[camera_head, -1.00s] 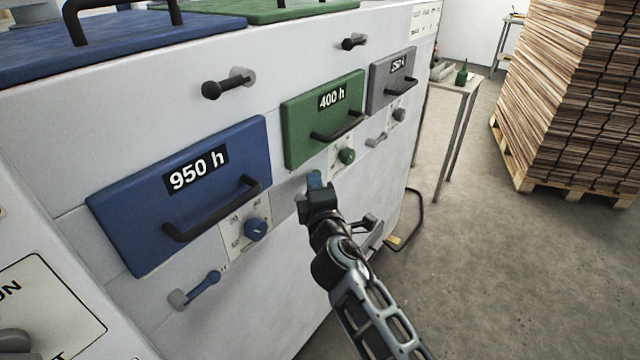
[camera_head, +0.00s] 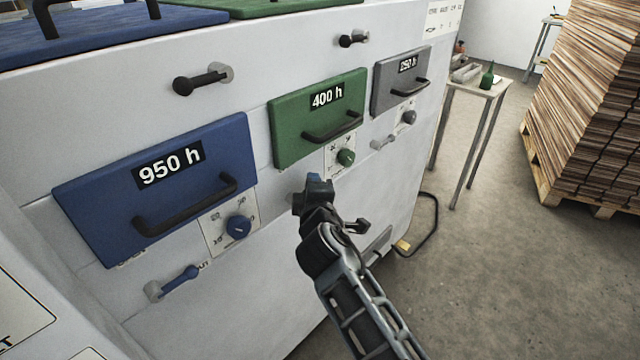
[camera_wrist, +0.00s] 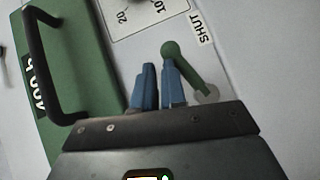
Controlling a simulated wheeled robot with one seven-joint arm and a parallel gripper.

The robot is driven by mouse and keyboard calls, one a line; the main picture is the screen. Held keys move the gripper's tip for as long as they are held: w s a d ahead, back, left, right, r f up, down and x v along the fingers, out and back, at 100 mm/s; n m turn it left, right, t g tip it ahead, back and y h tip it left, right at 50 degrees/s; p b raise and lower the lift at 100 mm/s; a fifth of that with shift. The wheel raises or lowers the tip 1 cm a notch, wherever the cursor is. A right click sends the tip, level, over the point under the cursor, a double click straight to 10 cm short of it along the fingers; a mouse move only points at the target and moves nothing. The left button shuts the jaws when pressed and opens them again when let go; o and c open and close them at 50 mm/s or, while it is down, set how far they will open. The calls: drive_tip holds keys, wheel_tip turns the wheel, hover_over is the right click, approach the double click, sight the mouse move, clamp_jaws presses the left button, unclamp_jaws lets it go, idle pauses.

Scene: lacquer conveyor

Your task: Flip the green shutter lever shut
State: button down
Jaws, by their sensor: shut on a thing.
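The green shutter lever (camera_wrist: 182,57) shows in the wrist view as a short arm with a round knob end, running from a pale pivot (camera_wrist: 208,95) up to beside a SHUT label (camera_wrist: 203,28). My gripper (camera_wrist: 158,88), with blue fingertips, is shut on the lever. The right finger covers part of it, and the exact contact is hard to see. In the head view my gripper (camera_head: 318,184) is below the green 400 h drawer (camera_head: 318,122) and its green dial (camera_head: 345,157). There the lever is hidden behind the gripper.
A blue 950 h drawer (camera_head: 100,205) with a blue lever (camera_head: 180,279) is at left. A grey 250 h drawer (camera_head: 392,88) with a grey lever (camera_head: 383,142) is at right. Drawer handles stick out. The floor at right is open before a wood stack (camera_head: 585,110).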

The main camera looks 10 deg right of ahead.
drive_tip(key=shift+w+d+b, duration=0.3)
drive_tip(key=shift+d, duration=0.2)
drive_tip(key=shift+w+d+b, duration=0.25)
drive_tip(key=shift+d+b, duration=0.05)
drive_tip(key=shift+d, duration=0.15)
drive_tip(key=shift+d+f, duration=0.1)
drive_tip(key=s+a+r+p, duration=0.1)
drive_tip(key=s+r+p, duration=0.2)
drive_tip(key=s+r, duration=0.5)
drive_tip(key=shift+s+r, duration=0.15)
drive_tip(key=shift+s, duration=0.75)
